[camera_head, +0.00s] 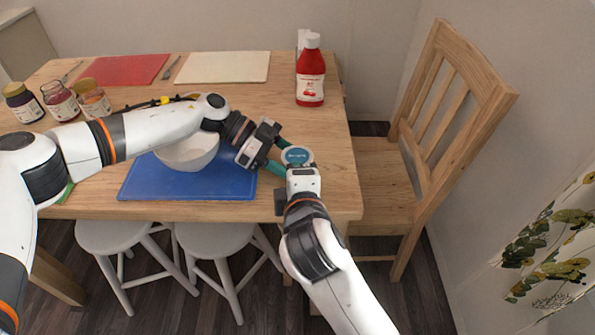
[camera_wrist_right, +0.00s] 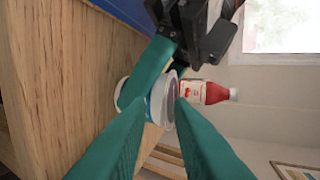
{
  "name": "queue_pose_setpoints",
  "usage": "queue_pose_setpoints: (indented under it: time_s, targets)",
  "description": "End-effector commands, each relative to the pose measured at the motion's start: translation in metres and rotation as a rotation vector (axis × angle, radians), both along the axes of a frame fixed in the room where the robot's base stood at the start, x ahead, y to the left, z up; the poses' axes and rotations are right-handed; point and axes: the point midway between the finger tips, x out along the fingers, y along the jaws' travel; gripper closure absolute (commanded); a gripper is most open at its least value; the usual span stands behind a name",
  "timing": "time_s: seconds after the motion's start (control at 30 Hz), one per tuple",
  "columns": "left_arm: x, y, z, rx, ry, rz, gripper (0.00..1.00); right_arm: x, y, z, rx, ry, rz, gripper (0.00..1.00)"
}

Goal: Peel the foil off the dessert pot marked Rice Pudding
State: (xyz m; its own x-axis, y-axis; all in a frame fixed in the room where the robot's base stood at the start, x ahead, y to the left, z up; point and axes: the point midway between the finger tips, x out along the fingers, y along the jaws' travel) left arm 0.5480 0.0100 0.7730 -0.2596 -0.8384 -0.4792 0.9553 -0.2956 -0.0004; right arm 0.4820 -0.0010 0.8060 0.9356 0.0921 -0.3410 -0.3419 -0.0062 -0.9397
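A small white pot with a blue lid (camera_head: 297,155) is near the table's front right edge. Its lid lettering is too small to read. My left gripper (camera_head: 280,158) has its teal fingers on either side of the pot and appears closed on its body. In the right wrist view the pot (camera_wrist_right: 158,103) lies between the left gripper's fingers (camera_wrist_right: 160,80). My right gripper (camera_wrist_right: 163,108) is open, its two fingertips apart at the pot's rim, one beside the body and one above the lid. In the head view its fingers are mostly hidden by its hand.
A blue board (camera_head: 140,185) with a white bowl (camera_head: 188,152) is left of the pot. A red sauce bottle (camera_head: 310,75) stands behind. Several jars (camera_head: 60,101), a red board (camera_head: 122,70) and a cream board (camera_head: 226,67) lie farther off. A chair (camera_head: 405,180) stands right.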

Motion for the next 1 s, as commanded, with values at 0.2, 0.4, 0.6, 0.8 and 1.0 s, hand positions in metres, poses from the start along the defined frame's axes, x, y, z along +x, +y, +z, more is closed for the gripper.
queue_pose_setpoints:
  time_s: [0.2,0.4,0.6,0.8,1.0]
  targets:
    - [0.0000,0.0000,0.0000,0.000,0.000,0.000,0.72,0.0034,-0.0003,-0.0010,0.000,0.000,-0.001,0.80]
    - [0.0000,0.0000,-0.0001,0.000,0.000,0.000,0.72,0.0033,-0.0004,-0.0011,0.000,0.000,-0.001,0.83]
    - [0.0000,0.0000,-0.0001,0.000,0.000,0.000,0.72,0.0031,-0.0004,-0.0012,-0.001,0.001,-0.002,1.00]
    - [0.0001,0.0001,0.0000,0.000,0.001,0.000,0.72,0.0029,-0.0003,-0.0022,-0.002,0.003,-0.001,1.00]
    - [0.0002,0.0001,0.0002,-0.001,0.001,0.001,0.72,0.0025,-0.0003,-0.0009,-0.002,0.005,-0.001,1.00]
